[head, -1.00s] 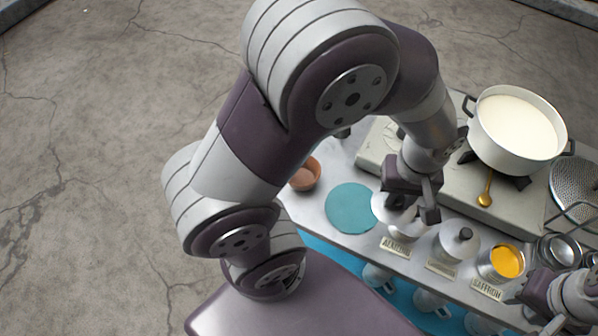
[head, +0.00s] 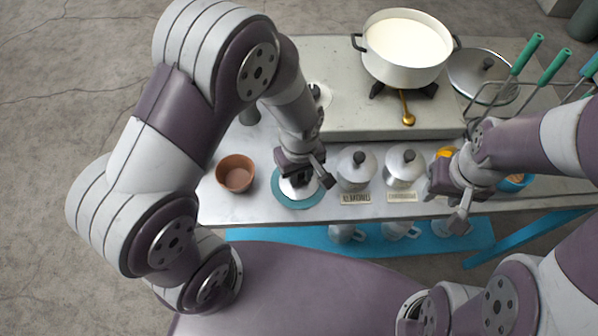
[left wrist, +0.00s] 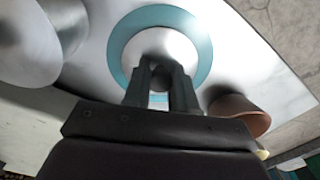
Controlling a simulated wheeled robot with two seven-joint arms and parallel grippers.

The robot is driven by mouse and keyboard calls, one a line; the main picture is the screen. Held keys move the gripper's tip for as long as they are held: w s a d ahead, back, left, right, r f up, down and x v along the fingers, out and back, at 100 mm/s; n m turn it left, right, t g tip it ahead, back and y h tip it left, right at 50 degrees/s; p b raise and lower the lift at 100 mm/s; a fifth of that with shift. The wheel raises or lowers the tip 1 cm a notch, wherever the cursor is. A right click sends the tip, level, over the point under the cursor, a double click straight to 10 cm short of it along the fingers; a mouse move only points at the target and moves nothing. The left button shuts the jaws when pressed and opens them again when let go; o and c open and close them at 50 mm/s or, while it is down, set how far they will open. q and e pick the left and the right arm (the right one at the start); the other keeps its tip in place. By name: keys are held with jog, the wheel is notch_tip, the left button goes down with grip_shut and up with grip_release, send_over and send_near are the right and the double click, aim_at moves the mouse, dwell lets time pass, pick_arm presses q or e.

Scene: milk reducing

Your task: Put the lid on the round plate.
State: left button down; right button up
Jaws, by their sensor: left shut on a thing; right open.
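The round plate (head: 296,204) is a flat teal disc on the metal counter at the left. My left gripper (head: 301,176) is over it, shut on the dark knob of the white lid (head: 291,189). In the left wrist view the lid (left wrist: 178,47) sits inside the teal ring of the plate (left wrist: 204,47), roughly centred. Whether the lid touches the plate or hangs just above it I cannot tell. My right gripper (head: 461,207) is open and empty at the counter's front edge, right of the lidded jars.
Two lidded jars (head: 356,170) (head: 404,168) stand right of the plate, with an orange-filled jar (head: 446,153) beyond. A terracotta bowl (head: 236,174) is left of the plate. A milk pot (head: 405,68) is on the stove behind, with a golden spoon (head: 408,118).

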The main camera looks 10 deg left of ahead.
pick_arm(q)
jog(key=shift+f, duration=0.15)
jog(key=c, duration=0.9)
grip_release()
notch_tip(320, 180, up, 11)
jog(key=p, duration=0.1)
jog(key=s+a+m, duration=0.1)
jog(key=a+m, duration=0.1)
jog(key=a, duration=0.1)
jog(key=s+a+m+t, duration=0.1)
jog(key=a+m, duration=0.2)
jog(key=s+a+r+m, duration=0.1)
jog(key=a+m, duration=0.1)
jog(key=a, duration=0.1)
jog(key=shift+s+m, duration=0.1)
jog(key=shift+m, duration=0.2)
